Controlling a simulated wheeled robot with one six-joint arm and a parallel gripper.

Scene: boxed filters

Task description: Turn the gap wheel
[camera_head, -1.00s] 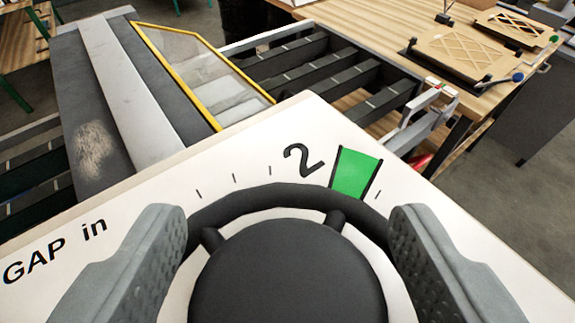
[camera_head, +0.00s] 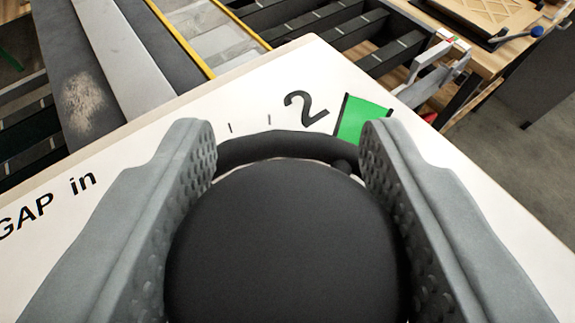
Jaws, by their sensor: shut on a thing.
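The gap wheel (camera_head: 285,240) is a black handwheel with a broad round hub and a thin outer rim. It sits on a white panel (camera_head: 480,215) marked "GAP in" at the left. My gripper (camera_head: 287,150) is shut on the wheel, one grey dimpled finger at each side of the hub. A black "2" (camera_head: 304,110), short tick marks and a green zone (camera_head: 362,120) edged in black show just beyond the rim. The right finger covers part of the green zone. The lower part of the wheel is out of view. No pointer can be made out clearly.
Behind the panel lie a yellow-framed clear guard (camera_head: 205,38) and dark slatted rails (camera_head: 375,42). A wooden table (camera_head: 470,45) with a lattice-topped piece stands at the back right. Grey floor shows at the far right.

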